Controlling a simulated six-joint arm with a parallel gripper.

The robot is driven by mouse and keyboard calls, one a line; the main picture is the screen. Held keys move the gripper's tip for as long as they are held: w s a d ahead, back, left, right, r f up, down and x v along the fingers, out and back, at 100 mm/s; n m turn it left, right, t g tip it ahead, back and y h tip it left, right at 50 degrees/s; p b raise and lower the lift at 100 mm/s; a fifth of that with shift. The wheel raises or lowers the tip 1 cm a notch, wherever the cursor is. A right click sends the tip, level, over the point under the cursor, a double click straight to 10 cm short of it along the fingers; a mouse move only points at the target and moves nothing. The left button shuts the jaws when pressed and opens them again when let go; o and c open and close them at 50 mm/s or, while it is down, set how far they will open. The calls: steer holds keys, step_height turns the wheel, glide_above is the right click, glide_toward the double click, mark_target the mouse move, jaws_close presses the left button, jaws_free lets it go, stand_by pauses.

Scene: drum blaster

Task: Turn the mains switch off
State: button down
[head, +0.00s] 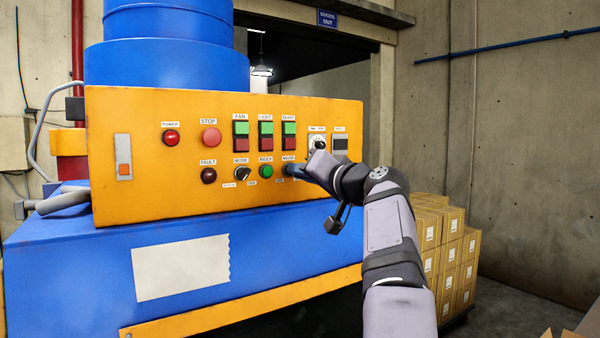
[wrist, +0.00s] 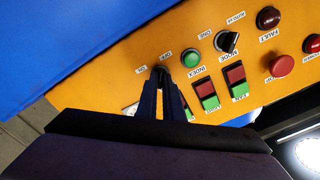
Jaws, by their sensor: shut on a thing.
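The mains switch is a small dark rotary knob low on the right part of the orange panel, beside the green INDEX button. In the wrist view the knob (wrist: 160,72) shows only as a dark tip at the fingertips, with small ON and OFF labels beside it. My gripper (head: 293,170) reaches it from the right in the head view and covers most of it. In the wrist view my gripper (wrist: 163,80) has its blue fingers closed on the knob. The knob's pointer is hidden, so I cannot tell its setting. The POWER lamp (head: 171,138) is bright red.
The green INDEX button (head: 265,171) and black MODE knob (head: 241,173) are left of the switch. Green-and-red rocker pairs, including BLAST (head: 289,135), sit above. A round dial (head: 318,141) is close above my wrist. Stacked cartons (head: 440,240) stand at the right.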

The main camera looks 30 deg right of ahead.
steer(key=shift+m, duration=0.3)
steer(key=c, duration=1.9)
jaws_free()
steer(key=shift+s, duration=0.1)
steer(key=s+b, duration=0.4)
steer(key=s, duration=0.3)
